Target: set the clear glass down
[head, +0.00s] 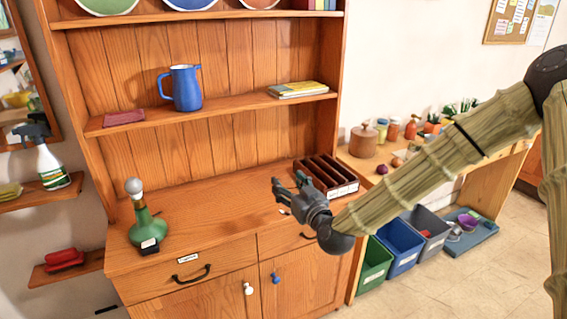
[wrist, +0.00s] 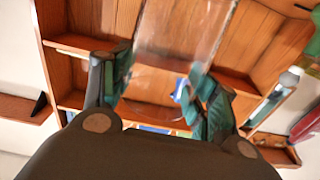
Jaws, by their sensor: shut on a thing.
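The clear glass (wrist: 180,38) shows in the wrist view as a transparent, faintly outlined body between my gripper's two fingers. My gripper (wrist: 158,68) is shut on it. In the head view my gripper (head: 284,192) is in front of the wooden hutch, over the right part of its counter (head: 215,205). I cannot make out the glass in the head view, so its height above the counter is unclear.
A green bottle with a grey ball stopper (head: 146,226) stands at the counter's left. A dark slotted tray (head: 326,177) is at the back right. A blue jug (head: 186,90) is on the shelf above. The counter's middle is clear.

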